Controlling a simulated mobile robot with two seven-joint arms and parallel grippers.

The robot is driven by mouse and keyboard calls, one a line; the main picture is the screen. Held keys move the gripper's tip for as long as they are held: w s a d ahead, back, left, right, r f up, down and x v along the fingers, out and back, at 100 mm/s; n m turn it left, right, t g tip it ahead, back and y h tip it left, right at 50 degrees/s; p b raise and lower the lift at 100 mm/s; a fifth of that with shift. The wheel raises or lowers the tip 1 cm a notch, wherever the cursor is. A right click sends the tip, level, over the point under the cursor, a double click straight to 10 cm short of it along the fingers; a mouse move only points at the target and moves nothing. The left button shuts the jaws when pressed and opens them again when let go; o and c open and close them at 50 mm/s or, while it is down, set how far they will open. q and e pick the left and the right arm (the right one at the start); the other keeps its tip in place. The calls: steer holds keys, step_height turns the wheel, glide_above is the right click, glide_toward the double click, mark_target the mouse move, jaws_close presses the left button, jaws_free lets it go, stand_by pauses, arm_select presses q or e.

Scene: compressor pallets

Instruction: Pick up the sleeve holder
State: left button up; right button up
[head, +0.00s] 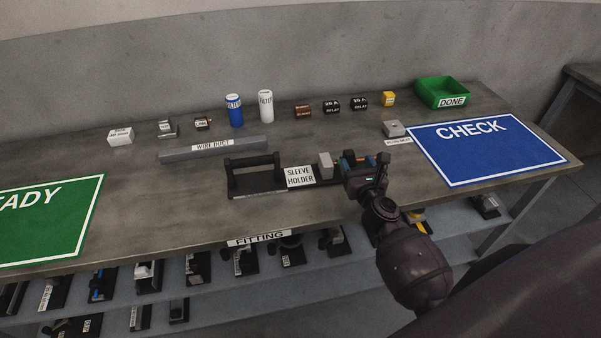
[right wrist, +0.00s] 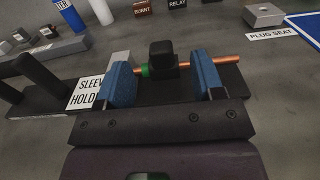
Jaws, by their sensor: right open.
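The sleeve holder (head: 256,178) is a dark base with a raised black handle bar at its left end and a white label (head: 300,177) reading SLEEVE HOLDER. It stands on the grey table, and its base runs right, under my right gripper. In the right wrist view, a black knob (right wrist: 161,56) and a copper rod (right wrist: 221,62) with a green band lie between the blue fingers of my right gripper (right wrist: 165,85). The fingers are apart, with gaps beside the knob. The right gripper (head: 362,166) is over the holder's right end. My left gripper is not in view.
A grey wire duct (head: 212,149) lies behind the holder. Blue and white filters (head: 266,106) stand farther back. A blue CHECK mat (head: 487,148) and green DONE bin (head: 443,91) are at right, and a green mat (head: 45,220) is at left. A lower shelf holds several fittings.

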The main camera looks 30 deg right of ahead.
mark_target(349, 152)
steer(key=shift+w+d, duration=0.1)
steer(key=shift+w, duration=0.35)
steer(key=x, duration=0.2)
steer(key=b+x, duration=0.1)
steer(key=x, duration=0.1)
steer(key=shift+f, duration=0.4)
steer(key=shift+w+d, duration=0.1)
steer(key=shift+w, duration=0.45)
steer(key=shift+r, duration=0.1)
steer(key=c, duration=0.7)
jaws_close()
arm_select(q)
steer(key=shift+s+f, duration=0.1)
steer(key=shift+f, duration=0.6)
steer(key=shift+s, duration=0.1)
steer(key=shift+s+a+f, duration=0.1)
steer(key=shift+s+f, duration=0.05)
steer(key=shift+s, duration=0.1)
arm_select(e)
steer(key=shift+r, duration=0.1)
